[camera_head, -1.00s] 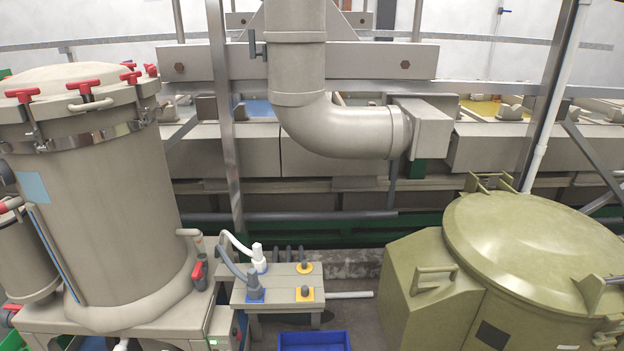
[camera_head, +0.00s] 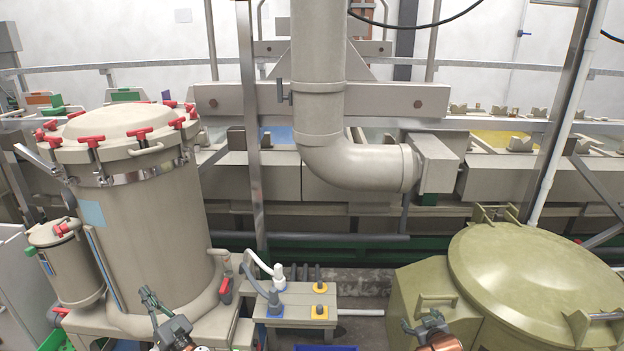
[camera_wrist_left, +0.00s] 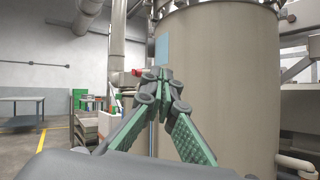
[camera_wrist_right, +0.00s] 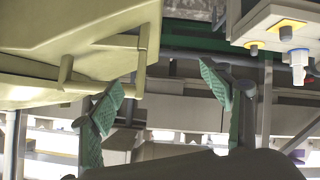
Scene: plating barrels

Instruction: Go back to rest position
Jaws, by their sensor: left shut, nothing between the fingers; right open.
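My left gripper (camera_head: 154,300) is low in the head view, in front of the lower part of the beige filter tank. In the left wrist view my left gripper (camera_wrist_left: 160,76) is shut, its green-padded fingers meeting at the tips with nothing between them. My right gripper (camera_head: 424,322) is at the bottom of the head view, in front of the olive barrel housing. In the right wrist view my right gripper (camera_wrist_right: 168,90) is open and empty, its green pads wide apart.
The beige tank (camera_head: 150,230) with red clamps stands at left. The olive round-lidded housing (camera_head: 530,275) is at right. A small bench (camera_head: 297,300) with plugs stands between them. A large grey pipe (camera_head: 318,90) crosses the middle. Open floor shows in the left wrist view.

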